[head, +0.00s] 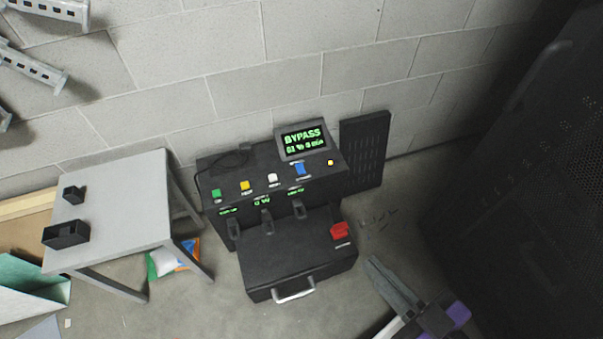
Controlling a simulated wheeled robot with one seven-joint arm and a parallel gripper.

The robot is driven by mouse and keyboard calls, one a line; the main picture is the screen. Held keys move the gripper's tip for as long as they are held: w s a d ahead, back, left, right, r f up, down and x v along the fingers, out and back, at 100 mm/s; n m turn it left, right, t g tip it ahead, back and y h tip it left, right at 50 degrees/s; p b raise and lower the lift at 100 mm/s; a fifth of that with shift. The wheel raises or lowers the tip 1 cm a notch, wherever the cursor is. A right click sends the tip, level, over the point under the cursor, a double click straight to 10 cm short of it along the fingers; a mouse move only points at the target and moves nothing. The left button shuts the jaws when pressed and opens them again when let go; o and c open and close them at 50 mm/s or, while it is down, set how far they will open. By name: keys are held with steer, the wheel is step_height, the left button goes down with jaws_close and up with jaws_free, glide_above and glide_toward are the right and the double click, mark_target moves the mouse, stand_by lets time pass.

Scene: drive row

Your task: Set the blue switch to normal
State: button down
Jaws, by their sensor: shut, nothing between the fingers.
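The blue switch (300,170) is on the sloped top panel of a black power unit (262,262), just below its display (303,140). The display reads "BYPASS" in green, with a smaller line below it. The switch is too small to read its exact position. My gripper (374,264) is at the lower right, in front of and to the right of the unit, apart from the switch. Its grey fingers are together with nothing between them.
The panel also has green (216,193), yellow (244,185) and white (272,178) buttons. A red part (339,230) sits on the lower front. A grey table (110,205) with two black boxes stands left. A dark cabinet (545,180) stands right. A block wall is behind.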

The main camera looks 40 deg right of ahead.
steer(key=w+d+f+m+h+b, duration=0.1)
steer(key=w+d+f+b, duration=0.4)
steer(key=w+f, duration=0.6)
steer(key=w+d+f+m+h+b, duration=0.1)
steer(key=w+d+f+h+b, duration=0.1)
steer(key=w+d+f+b, duration=0.3)
steer(key=w+d+f+m+h+b, duration=0.1)
steer(key=w+d+f+b, duration=0.5)
steer(key=w+f, duration=1.1)
steer(key=shift+w+f+b, duration=0.35)
steer(key=shift+w+b, duration=1.15)
steer(key=shift+b, duration=0.8)
steer(key=b, duration=0.4)
glide_above(302, 172)
steer(key=s, duration=0.1)
steer(key=shift+a+f, duration=0.2)
steer(key=shift+f, duration=0.4)
steer(key=shift+w+d+f+b, duration=0.1)
steer(key=shift+w+f+b, duration=0.1)
steer(key=shift+f+b, duration=0.3)
steer(key=shift+w+f+b, duration=0.2)
steer(key=shift+f+b, duration=0.1)
steer(key=shift+f, duration=0.3)
steer(key=shift+w+d+f+b, duration=0.15)
steer(key=shift+f+b, duration=0.3)
steer(key=shift+f, duration=0.35)
steer(key=shift+r+p, duration=0.15)
steer(key=shift+p, duration=0.2)
